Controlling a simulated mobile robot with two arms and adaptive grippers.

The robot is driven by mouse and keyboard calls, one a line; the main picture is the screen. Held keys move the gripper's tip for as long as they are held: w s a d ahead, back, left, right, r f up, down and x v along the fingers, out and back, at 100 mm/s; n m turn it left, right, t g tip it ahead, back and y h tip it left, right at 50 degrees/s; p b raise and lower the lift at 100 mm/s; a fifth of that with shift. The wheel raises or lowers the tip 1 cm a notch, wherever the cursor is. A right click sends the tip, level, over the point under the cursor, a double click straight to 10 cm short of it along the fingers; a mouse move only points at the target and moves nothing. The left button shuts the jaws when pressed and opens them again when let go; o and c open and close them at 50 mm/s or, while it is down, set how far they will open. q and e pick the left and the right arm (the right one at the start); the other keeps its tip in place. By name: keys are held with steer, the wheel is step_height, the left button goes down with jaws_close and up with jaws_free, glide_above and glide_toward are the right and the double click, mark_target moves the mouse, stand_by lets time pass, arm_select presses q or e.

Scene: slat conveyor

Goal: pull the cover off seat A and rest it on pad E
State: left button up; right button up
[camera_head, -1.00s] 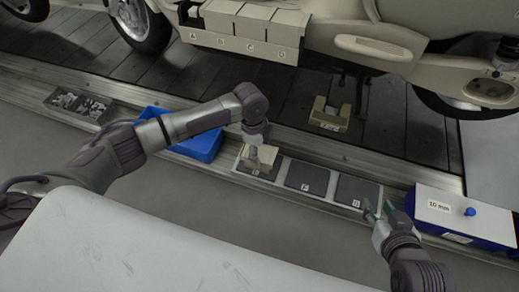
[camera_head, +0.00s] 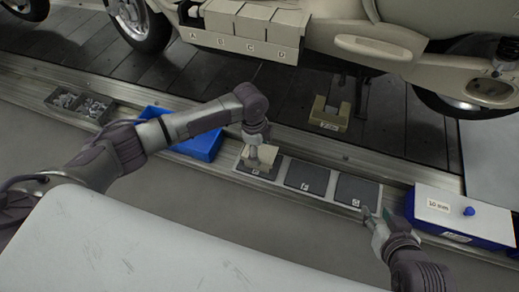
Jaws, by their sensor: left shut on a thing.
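The cover (camera_head: 264,154) is a small beige block at pad E (camera_head: 244,167), the left of three dark pads in a row. My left gripper (camera_head: 254,159) is shut on the cover, low over pad E; I cannot tell whether the cover fully touches the pad. The pad's label is partly hidden. Seat A (camera_head: 190,14) is the leftmost place in the lettered row on the beige scooter and looks dark and uncovered, while the places beside it carry beige covers. My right gripper (camera_head: 376,213) is open and empty near the front edge of pad G.
Pads F (camera_head: 306,177) and G (camera_head: 357,191) are bare. A blue bin (camera_head: 202,143) stands left of the pads, and a blue box with a white lid (camera_head: 450,212) right. A beige bracket (camera_head: 328,115) is behind them. A parts tray (camera_head: 80,105) is far left.

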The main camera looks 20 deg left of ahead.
arm_select(q)
steer(key=o, duration=1.4)
steer(key=shift+c, duration=0.2)
steer(key=shift+r, duration=0.1)
